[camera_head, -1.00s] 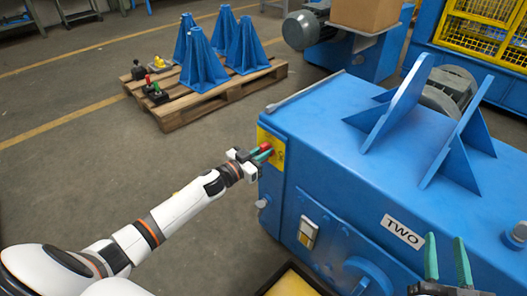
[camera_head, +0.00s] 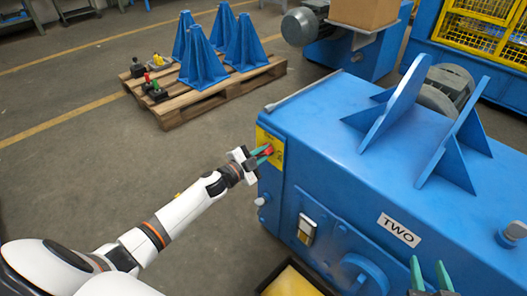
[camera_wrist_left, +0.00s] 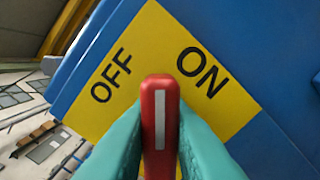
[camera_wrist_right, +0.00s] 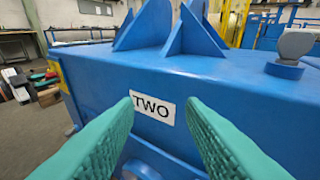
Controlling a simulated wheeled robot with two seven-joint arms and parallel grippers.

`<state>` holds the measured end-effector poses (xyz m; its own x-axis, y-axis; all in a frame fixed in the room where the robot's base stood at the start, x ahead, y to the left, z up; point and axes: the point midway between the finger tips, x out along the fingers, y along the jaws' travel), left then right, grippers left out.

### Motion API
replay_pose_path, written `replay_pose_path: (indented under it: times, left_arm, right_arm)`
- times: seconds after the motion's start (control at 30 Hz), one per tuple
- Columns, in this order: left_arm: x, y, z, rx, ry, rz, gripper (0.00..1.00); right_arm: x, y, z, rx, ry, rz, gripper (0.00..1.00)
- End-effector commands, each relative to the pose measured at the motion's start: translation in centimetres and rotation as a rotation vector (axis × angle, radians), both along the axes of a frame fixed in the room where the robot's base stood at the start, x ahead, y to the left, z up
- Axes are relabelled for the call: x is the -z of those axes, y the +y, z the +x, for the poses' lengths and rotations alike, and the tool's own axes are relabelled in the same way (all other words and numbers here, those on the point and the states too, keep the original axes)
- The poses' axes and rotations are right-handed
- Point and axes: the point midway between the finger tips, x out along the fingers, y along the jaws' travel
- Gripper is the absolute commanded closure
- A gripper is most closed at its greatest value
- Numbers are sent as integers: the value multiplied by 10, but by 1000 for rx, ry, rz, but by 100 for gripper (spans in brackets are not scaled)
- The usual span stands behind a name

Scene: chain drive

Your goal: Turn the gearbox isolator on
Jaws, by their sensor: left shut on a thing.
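The isolator is a red handle (camera_wrist_left: 160,125) with a grey stripe, in front of a yellow plate (camera_wrist_left: 150,40) marked OFF and ON. In the left wrist view its tip lies between the two words, OFF to the left and ON to the right. The plate also shows on the end of the blue gearbox housing in the head view (camera_head: 278,143). My left gripper (camera_head: 263,152) is shut on the red handle, one teal finger on each side. The handle's lower part is hidden. My right gripper (camera_head: 430,272) is open and empty near the housing's TWO label.
The blue housing (camera_head: 340,150) fills the right side, with upright fins on top. A yellow-topped tray (camera_head: 290,283) lies at its foot. A pallet (camera_head: 220,97) with blue stands is further back. The floor at left is clear.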

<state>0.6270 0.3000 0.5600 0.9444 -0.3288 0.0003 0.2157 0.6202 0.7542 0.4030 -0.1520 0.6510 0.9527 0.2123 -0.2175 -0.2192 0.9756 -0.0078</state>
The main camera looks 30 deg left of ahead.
Motion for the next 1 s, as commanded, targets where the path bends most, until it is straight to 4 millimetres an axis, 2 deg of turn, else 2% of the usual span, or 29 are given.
replay_pose_path:
  times: [0.2, 0.6, 1.0]
  left_arm:
    - [3, -1, -1, 0, -66, 193, 100]
    - [6, -2, -1, 0, -176, 511, 100]
    - [7, -2, -1, 1, -231, 671, 100]
  right_arm:
    - [-5, 1, 2, -2, -42, 10, 64]
    - [-34, 8, 8, -15, -223, 56, 64]
    - [-53, 11, 8, -22, -343, 88, 64]
